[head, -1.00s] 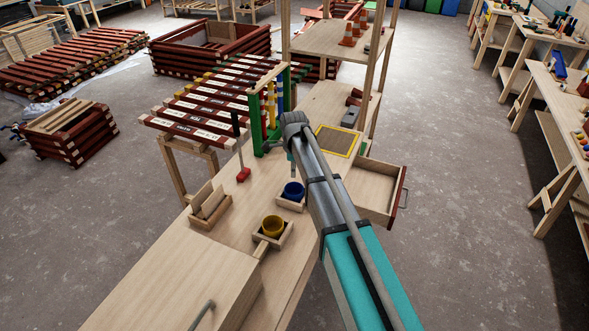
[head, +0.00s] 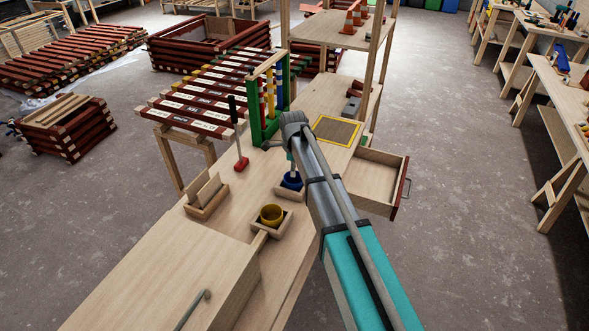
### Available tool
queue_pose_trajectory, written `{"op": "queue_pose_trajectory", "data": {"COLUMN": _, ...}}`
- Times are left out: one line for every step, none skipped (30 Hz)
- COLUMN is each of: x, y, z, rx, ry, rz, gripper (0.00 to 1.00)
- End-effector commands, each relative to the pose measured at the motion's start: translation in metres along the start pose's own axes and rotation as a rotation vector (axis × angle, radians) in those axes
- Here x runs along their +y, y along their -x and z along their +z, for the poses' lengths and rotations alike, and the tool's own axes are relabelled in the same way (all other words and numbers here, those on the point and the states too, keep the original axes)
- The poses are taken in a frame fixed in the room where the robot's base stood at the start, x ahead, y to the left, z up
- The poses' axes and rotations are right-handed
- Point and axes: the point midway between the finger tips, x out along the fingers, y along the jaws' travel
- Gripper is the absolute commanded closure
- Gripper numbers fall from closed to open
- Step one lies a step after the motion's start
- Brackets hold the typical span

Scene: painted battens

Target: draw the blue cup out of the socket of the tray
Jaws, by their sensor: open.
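The blue cup (head: 283,183) sits in a square wooden socket of the tray (head: 284,195), beside my arm. My gripper (head: 292,176) points down at the cup from above, its tips at the cup's mouth. It is open; it is small and partly hidden by my arm, so I cannot tell whether its fingers touch the cup.
A wooden holder with slats (head: 205,196) stands to the left. A red-based post (head: 241,163) and a green frame (head: 256,122) stand behind. An open drawer (head: 375,185) juts out at right. A large wooden box (head: 165,270) fills the near left.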

Motion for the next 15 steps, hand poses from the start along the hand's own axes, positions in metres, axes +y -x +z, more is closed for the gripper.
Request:
{"op": "queue_pose_trajectory", "data": {"x": 0.000, "y": -0.008, "z": 0.000, "rx": 0.000, "ry": 0.000, "rz": 0.000, "gripper": 0.56}}
{"op": "queue_pose_trajectory", "data": {"x": 0.000, "y": -0.010, "z": 0.000, "rx": 0.000, "ry": 0.000, "rz": 0.000, "gripper": 0.56}}
{"op": "queue_pose_trajectory", "data": {"x": 0.000, "y": -0.013, "z": 0.000, "rx": 0.000, "ry": 0.000, "rz": 0.000, "gripper": 0.56}}
{"op": "queue_pose_trajectory", "data": {"x": 0.000, "y": -0.016, "z": 0.000, "rx": 0.000, "ry": 0.000, "rz": 0.000, "gripper": 0.56}}
{"op": "queue_pose_trajectory", "data": {"x": 0.000, "y": -0.018, "z": 0.000, "rx": 0.000, "ry": 0.000, "rz": 0.000, "gripper": 0.56}}
{"op": "queue_pose_trajectory", "data": {"x": 0.000, "y": -0.021, "z": 0.000, "rx": 0.000, "ry": 0.000, "rz": 0.000, "gripper": 0.56}}
{"op": "queue_pose_trajectory", "data": {"x": 0.000, "y": -0.023, "z": 0.000, "rx": 0.000, "ry": 0.000, "rz": 0.000, "gripper": 0.56}}
{"op": "queue_pose_trajectory", "data": {"x": 0.000, "y": -0.025, "z": 0.000, "rx": 0.000, "ry": 0.000, "rz": 0.000, "gripper": 0.56}}
{"op": "queue_pose_trajectory", "data": {"x": 0.000, "y": -0.029, "z": 0.000, "rx": 0.000, "ry": 0.000, "rz": 0.000, "gripper": 0.56}}
{"op": "queue_pose_trajectory", "data": {"x": 0.000, "y": -0.031, "z": 0.000, "rx": 0.000, "ry": 0.001, "rz": 0.000, "gripper": 0.56}}
{"op": "queue_pose_trajectory", "data": {"x": 0.000, "y": -0.033, "z": 0.001, "rx": 0.000, "ry": 0.001, "rz": 0.000, "gripper": 0.56}}
{"op": "queue_pose_trajectory", "data": {"x": 0.000, "y": -0.036, "z": 0.001, "rx": 0.000, "ry": 0.001, "rz": 0.000, "gripper": 0.56}}
{"op": "queue_pose_trajectory", "data": {"x": 0.000, "y": -0.038, "z": 0.001, "rx": 0.000, "ry": 0.001, "rz": 0.000, "gripper": 0.56}}
{"op": "queue_pose_trajectory", "data": {"x": 0.000, "y": -0.041, "z": 0.001, "rx": 0.000, "ry": 0.001, "rz": 0.000, "gripper": 0.56}}
{"op": "queue_pose_trajectory", "data": {"x": 0.000, "y": -0.044, "z": 0.001, "rx": 0.000, "ry": 0.001, "rz": 0.000, "gripper": 0.56}}
